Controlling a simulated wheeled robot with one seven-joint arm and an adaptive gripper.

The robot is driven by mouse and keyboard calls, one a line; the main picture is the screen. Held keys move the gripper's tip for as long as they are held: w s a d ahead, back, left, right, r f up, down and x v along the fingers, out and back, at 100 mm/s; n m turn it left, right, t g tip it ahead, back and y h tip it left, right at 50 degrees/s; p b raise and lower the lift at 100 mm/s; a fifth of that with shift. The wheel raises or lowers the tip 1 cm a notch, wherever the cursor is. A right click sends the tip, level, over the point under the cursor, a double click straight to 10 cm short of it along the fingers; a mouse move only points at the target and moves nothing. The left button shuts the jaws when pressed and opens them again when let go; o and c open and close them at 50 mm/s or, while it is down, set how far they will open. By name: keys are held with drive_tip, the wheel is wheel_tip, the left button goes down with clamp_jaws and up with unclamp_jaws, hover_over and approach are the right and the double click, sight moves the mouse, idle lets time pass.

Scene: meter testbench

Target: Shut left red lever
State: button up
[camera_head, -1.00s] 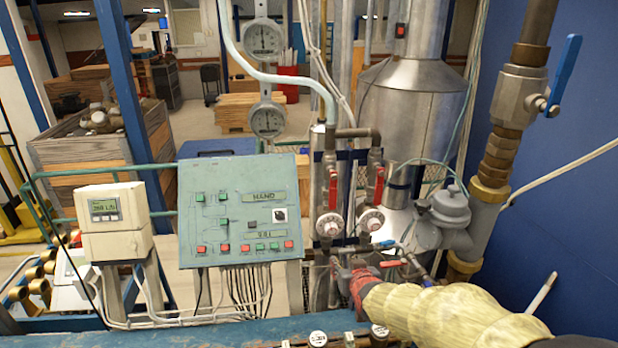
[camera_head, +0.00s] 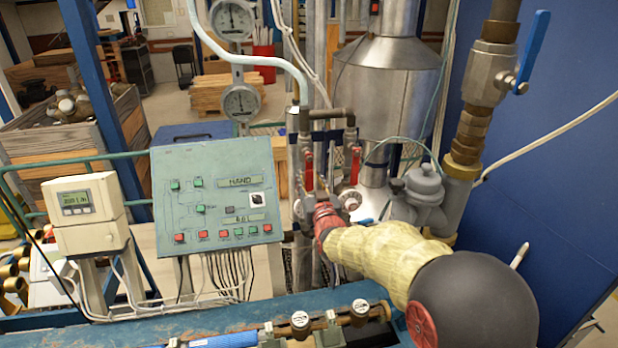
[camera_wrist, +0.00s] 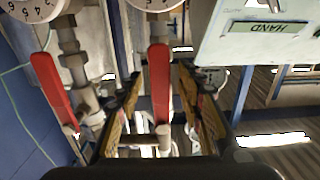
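The left red lever (camera_head: 309,170) stands upright along its pipe, just right of the control panel in the head view. In the wrist view, which is turned over, it is the middle red lever (camera_wrist: 160,85). My gripper (camera_wrist: 163,105) is open, with one finger on each side of this lever and gaps visible between. In the head view my gripper (camera_head: 318,205) is low at the lever's valve, its fingertips mostly hidden by my wrist. The right red lever (camera_head: 355,165) is also upright; it shows at left in the wrist view (camera_wrist: 54,90), outside my fingers.
The green control panel (camera_head: 213,195) stands close on the left. A dial (camera_head: 350,201) sits below the right lever. A large valve with a blue handle (camera_head: 532,52) is at right. A blue bench (camera_head: 130,335) with a blue-handled fitting (camera_head: 225,341) runs along the front.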

drive_tip(key=shift+w+a, duration=0.2)
drive_tip(key=shift+w, duration=0.35)
drive_tip(key=c, duration=0.3)
clamp_jaws()
idle(0.4)
